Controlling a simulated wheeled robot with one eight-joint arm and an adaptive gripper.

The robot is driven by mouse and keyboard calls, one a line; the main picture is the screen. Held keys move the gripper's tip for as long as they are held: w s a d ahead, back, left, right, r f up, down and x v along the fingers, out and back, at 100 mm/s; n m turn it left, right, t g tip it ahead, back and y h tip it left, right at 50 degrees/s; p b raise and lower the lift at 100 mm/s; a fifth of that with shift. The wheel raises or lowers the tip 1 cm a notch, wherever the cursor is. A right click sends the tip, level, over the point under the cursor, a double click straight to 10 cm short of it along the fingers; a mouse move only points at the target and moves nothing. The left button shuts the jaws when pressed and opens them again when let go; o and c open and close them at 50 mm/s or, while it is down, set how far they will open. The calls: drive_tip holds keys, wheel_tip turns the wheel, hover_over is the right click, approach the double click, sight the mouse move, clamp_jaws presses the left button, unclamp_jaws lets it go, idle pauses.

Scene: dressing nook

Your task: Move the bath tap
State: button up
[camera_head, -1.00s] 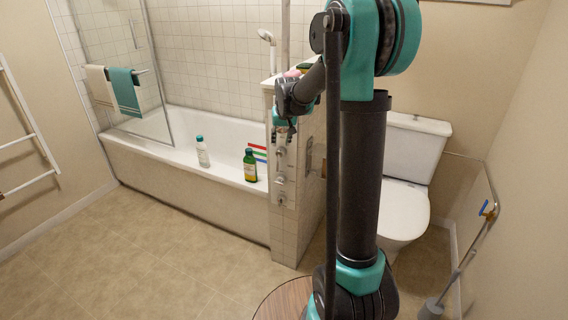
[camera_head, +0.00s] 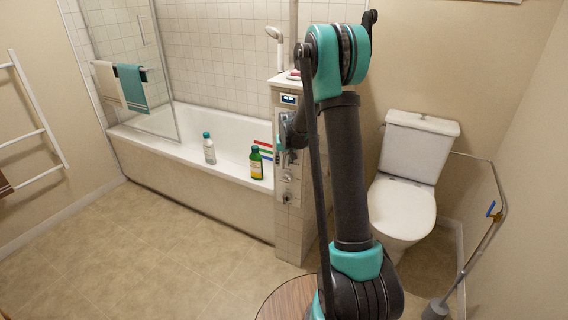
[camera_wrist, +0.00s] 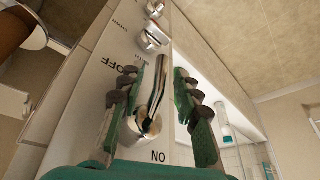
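A chrome lever (camera_wrist: 152,105), apparently the bath tap, sits on a white panel (camera_wrist: 95,65) marked OFF and ON. In the wrist view its round base is low, near the ON mark, and its handle runs upward. My gripper (camera_wrist: 157,78) is open, with one finger on each side of the lever; contact cannot be told. In the head view the panel (camera_head: 287,187) is on the end wall of the bath, and my gripper (camera_head: 281,143) is at its upper part. The lever is hidden there by my arm.
Other chrome knobs (camera_wrist: 152,38) are on the panel beyond the lever. The toilet (camera_head: 403,205) stands right of the wall. The floor at left is clear.

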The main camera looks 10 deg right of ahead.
drive_tip(key=shift+w+f, duration=0.15)
drive_tip(key=shift+f, duration=0.3)
clamp_jaws()
